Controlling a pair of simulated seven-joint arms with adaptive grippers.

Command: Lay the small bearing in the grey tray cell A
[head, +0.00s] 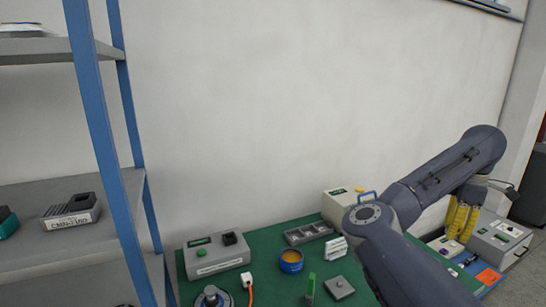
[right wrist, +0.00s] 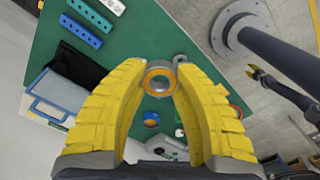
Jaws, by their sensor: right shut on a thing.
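My right gripper (right wrist: 158,80) has its yellow fingers closed on the small bearing (right wrist: 158,66), a grey ring with an orange inner band, at the fingertips. In the head view the right gripper (head: 456,236) hangs at the right end of the bench; the bearing cannot be made out there. The grey tray (head: 308,233), with several cells in a row, lies at the back of the green mat, well left of the gripper. Its cell letters are too small to read. My left gripper (right wrist: 257,73) shows small at the right of the wrist view; its opening is unclear.
On the green mat (head: 268,246) are a grey box with a green button (head: 216,257), a blue-and-orange round container (head: 291,260), a white label stand (head: 337,247) and a grey square plate (head: 339,288). A beige box (head: 345,200) stands behind my right arm. A blue-post shelf (head: 105,120) rises at left.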

